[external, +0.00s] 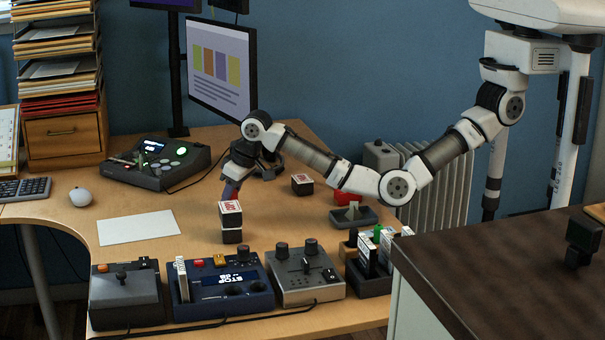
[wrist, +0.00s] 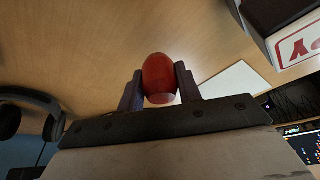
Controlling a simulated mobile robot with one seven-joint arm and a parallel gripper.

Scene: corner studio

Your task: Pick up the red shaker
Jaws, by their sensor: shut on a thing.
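The red shaker (wrist: 159,72) is a small rounded red object, seen between the two dark purple fingers in the wrist view. My gripper (wrist: 160,86) is shut on it, with one finger on each side. In the external view my gripper (external: 229,190) points down over the desk, just behind and above a stack of small boxes.
The stacked black-and-white boxes (external: 231,221) stand close in front of my gripper. White paper (external: 138,228) lies to the left. Control boxes (external: 222,284) line the front edge. Headphones (wrist: 28,118) show in the wrist view. A monitor (external: 221,70) stands behind.

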